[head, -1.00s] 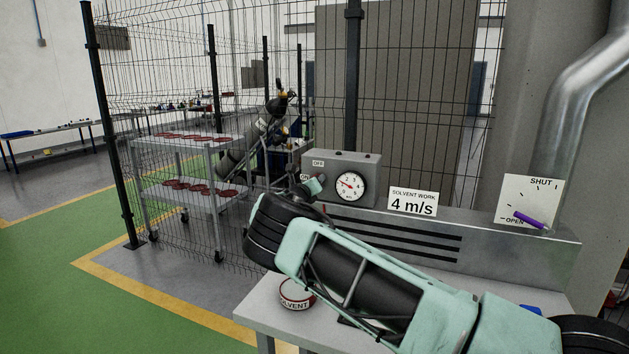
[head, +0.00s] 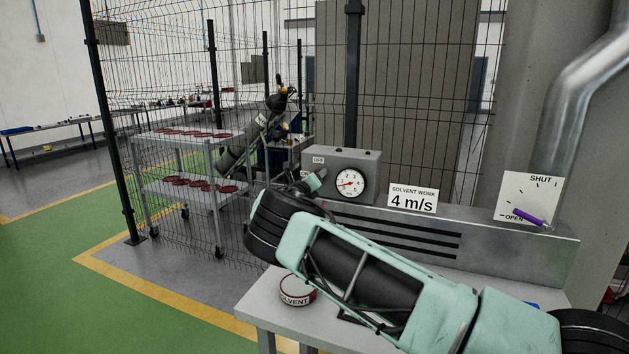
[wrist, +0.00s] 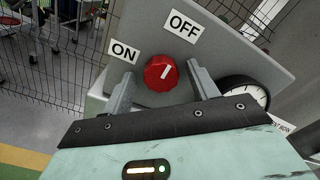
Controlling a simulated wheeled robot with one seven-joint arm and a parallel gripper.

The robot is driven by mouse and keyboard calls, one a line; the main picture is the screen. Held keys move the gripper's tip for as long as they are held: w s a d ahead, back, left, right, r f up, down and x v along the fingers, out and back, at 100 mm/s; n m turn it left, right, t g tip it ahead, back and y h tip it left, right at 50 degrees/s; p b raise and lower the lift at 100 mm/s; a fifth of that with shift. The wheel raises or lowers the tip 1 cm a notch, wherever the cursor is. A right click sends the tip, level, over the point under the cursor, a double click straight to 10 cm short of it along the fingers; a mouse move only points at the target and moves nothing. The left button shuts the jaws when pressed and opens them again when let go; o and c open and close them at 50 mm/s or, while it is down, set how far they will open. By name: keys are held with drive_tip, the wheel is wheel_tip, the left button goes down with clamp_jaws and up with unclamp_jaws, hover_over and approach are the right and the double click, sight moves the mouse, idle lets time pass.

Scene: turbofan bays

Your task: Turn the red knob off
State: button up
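The red knob (wrist: 159,78) sits on a grey control box (head: 334,162). Its white mark points up and slightly right, towards the OFF label (wrist: 184,26) and away from the ON label (wrist: 124,51). My gripper (wrist: 160,70) is open, with one finger on each side of the knob and visible gaps between. In the head view my gripper (head: 314,184) is at the left part of the box and hides the knob.
A sign reading 4 m/s (head: 412,199) and a purple lever (head: 529,217) near OPEN stand on the metal duct (head: 480,232). A solvent tin (head: 297,291) sits on the bench (head: 262,307) below my arm. A wire fence (head: 190,90) runs behind the box.

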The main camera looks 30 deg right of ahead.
drive_tip(key=b+v, duration=0.4)
drive_tip(key=v, duration=1.3)
drive_tip(key=shift+s, duration=0.2)
drive_tip(key=shift+a, duration=0.15)
